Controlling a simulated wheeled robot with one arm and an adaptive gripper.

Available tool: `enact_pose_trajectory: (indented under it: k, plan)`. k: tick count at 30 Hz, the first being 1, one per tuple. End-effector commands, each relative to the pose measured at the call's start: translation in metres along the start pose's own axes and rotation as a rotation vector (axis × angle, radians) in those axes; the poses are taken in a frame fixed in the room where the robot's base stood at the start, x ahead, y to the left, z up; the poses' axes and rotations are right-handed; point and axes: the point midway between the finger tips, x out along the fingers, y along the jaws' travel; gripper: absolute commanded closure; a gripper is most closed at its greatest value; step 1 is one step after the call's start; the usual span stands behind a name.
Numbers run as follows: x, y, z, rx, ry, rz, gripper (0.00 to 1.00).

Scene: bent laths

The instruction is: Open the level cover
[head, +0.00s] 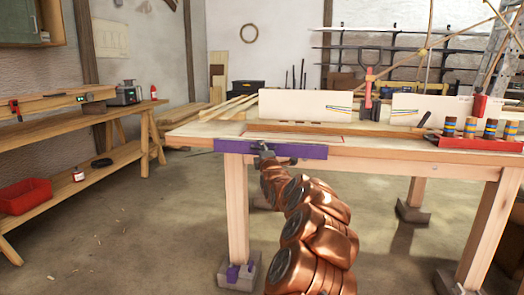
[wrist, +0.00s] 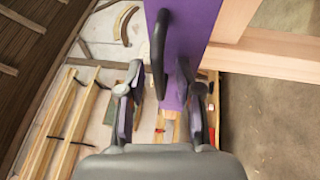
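A long purple panel (head: 300,151), which looks like the cover, lies along the front edge of the workbench in the head view. In the wrist view the purple panel (wrist: 190,35) runs up the picture and carries a black bar handle (wrist: 158,40). My gripper (head: 262,152) is at the panel's front, left of its middle. In the wrist view my gripper (wrist: 159,80) is open, with one finger on each side of the handle's lower part. I cannot tell whether the fingers touch the handle. In the head view my gripper hides part of the panel.
The workbench (head: 390,151) holds upright white boards (head: 290,105), a red-handled tool (head: 370,85) and a red rack (head: 480,142) with several cylinders. A side bench (head: 60,118) with a red bin (head: 24,196) stands left. The floor between is clear.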

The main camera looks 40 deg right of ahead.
Motion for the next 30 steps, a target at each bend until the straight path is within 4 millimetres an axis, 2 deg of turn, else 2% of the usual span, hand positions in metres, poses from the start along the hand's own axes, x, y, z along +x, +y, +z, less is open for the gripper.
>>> enact_pose_trajectory:
  k: [3,13,30]
  plan:
    - [0.0000,0.0002,0.0000,0.000,0.000,0.000,0.66]
    - [-0.0001,0.0003,0.0002,0.000,0.000,0.001,1.00]
    - [-0.0024,-0.0042,-0.0014,-0.018,0.001,0.041,1.00]
